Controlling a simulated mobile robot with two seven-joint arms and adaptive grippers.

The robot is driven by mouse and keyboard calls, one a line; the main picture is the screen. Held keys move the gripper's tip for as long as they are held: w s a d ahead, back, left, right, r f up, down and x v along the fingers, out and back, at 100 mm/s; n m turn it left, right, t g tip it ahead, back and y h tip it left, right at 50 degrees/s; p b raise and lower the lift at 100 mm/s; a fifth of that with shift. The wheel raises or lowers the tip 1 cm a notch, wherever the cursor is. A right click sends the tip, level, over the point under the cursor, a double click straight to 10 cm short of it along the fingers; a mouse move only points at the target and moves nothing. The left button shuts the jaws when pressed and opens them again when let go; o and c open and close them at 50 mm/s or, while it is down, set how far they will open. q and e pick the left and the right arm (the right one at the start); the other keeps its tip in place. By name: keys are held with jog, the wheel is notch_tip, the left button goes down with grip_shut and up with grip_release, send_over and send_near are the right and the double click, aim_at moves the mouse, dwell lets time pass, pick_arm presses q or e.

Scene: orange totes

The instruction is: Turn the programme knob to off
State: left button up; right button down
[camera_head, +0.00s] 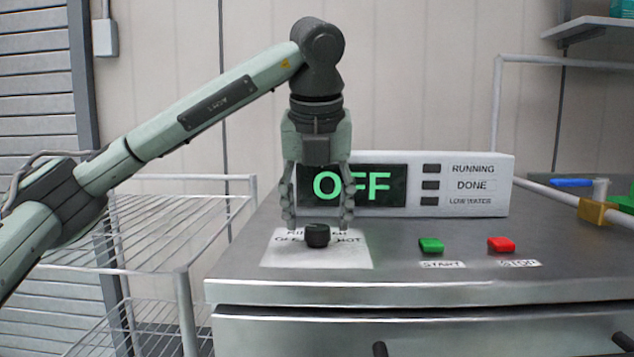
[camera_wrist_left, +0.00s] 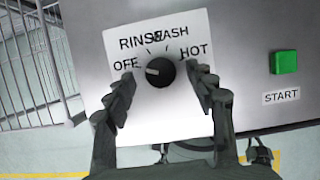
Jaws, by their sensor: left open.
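The black programme knob (camera_head: 317,235) stands on a white label plate (camera_head: 281,255) on the steel top. In the left wrist view, the knob (camera_wrist_left: 160,73) has a white mark pointing left, toward the word OFF. RINSE, WASH and HOT are printed around it. The display (camera_head: 352,186) reads OFF in green. My left gripper (camera_head: 318,217) points down, open, with its fingers apart on either side above the knob. In the left wrist view, its fingertips (camera_wrist_left: 165,84) flank the knob without visible contact. My right gripper is not in view.
A green START button (camera_head: 431,245) and a red STOP button (camera_head: 501,244) sit to the right of the knob. The white display box (camera_head: 470,186) stands behind. A wire rack (camera_head: 150,215) is at the left. Blue and yellow items lie at the far right.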

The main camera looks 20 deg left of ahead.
pick_arm(q)
jog(key=v, duration=1)
jog(key=shift+s+r, duration=0.2)
jog(key=shift+r, duration=0.1)
jog(key=shift+d, duration=0.1)
